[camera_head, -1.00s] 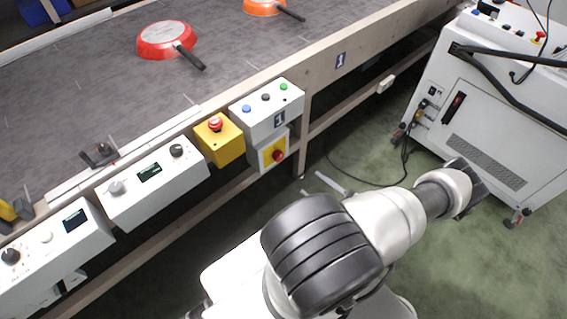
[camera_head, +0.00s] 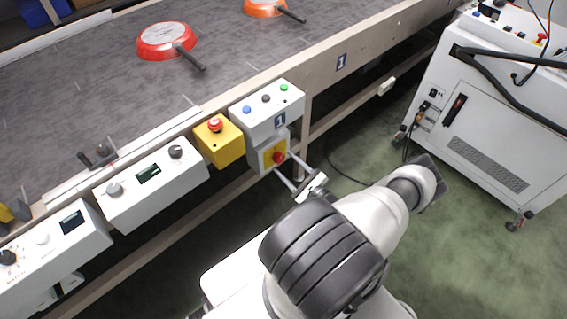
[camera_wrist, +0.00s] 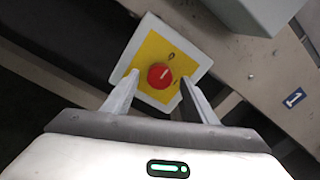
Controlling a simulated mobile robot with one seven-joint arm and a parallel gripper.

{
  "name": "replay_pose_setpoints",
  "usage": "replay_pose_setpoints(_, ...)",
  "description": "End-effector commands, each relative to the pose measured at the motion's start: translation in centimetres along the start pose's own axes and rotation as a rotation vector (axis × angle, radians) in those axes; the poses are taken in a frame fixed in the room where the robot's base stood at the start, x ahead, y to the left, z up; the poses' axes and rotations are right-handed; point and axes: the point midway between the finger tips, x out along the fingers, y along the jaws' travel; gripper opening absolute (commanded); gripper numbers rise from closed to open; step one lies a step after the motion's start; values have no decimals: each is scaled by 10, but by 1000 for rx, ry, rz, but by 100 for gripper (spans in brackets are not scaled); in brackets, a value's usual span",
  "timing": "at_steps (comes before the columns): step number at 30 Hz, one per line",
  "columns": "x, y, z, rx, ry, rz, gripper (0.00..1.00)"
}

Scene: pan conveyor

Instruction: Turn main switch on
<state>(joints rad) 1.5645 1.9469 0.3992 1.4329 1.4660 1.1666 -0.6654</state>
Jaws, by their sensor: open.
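The main switch is a red rotary knob (camera_head: 278,157) on a yellow plate (camera_head: 266,152) on a white box below the conveyor's button panel. In the wrist view the red knob (camera_wrist: 159,76) shows a light pointer mark, on its yellow plate (camera_wrist: 160,50). My gripper (camera_head: 286,170) is open, with its fingers reaching toward the switch box. In the wrist view my gripper (camera_wrist: 158,88) has one finger on each side of the knob, with gaps between them and it. I cannot tell how far the fingertips are from the plate.
A yellow emergency-stop box (camera_head: 219,143) and a white panel with buttons (camera_head: 266,110) sit close above the switch. Control boxes with dials (camera_head: 152,185) line the conveyor (camera_head: 95,95). Red (camera_head: 167,41) and orange pans (camera_head: 264,7) lie on the belt. A white cabinet (camera_head: 490,130) stands at right.

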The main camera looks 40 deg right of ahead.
Motion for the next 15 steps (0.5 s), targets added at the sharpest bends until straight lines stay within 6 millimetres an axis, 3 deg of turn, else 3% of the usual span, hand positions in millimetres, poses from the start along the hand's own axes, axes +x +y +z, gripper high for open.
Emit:
replay_pose_setpoints(6,17,0,0,-1,0,0,52)
replay_pose_setpoints(15,19,0,0,0,0,0,51)
